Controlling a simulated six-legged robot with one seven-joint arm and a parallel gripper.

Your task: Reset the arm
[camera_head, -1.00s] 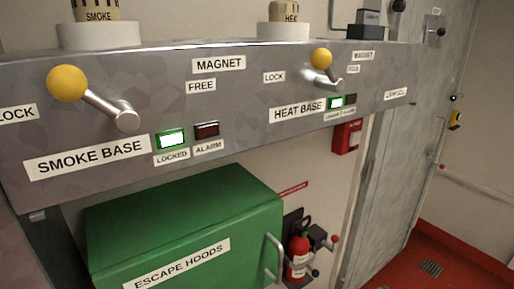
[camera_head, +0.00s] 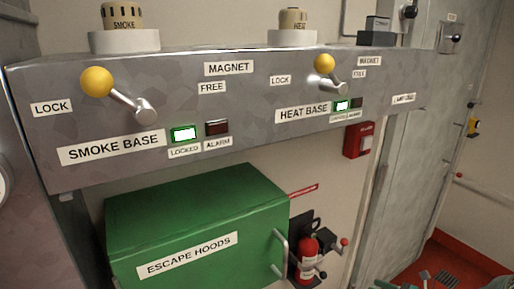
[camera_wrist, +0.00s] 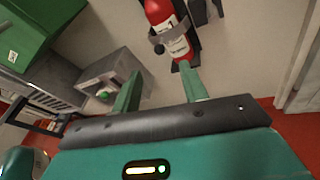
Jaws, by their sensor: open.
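My gripper (camera_wrist: 160,90) shows in the wrist view with its two green fingers apart and nothing between them. Beyond the fingers, a red fire extinguisher (camera_wrist: 160,12) hangs on the wall at the top. In the head view, a small green-grey piece at the bottom right edge may be part of my arm; the gripper itself is not clear there.
A grey panel (camera_head: 250,65) carries the smoke base lever (camera_head: 97,82) and heat base lever (camera_head: 325,64), both beside lit green locked lamps. Below are a green escape hoods box (camera_head: 190,215) and the extinguisher (camera_head: 308,258). Red floor (camera_head: 465,255) is at right.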

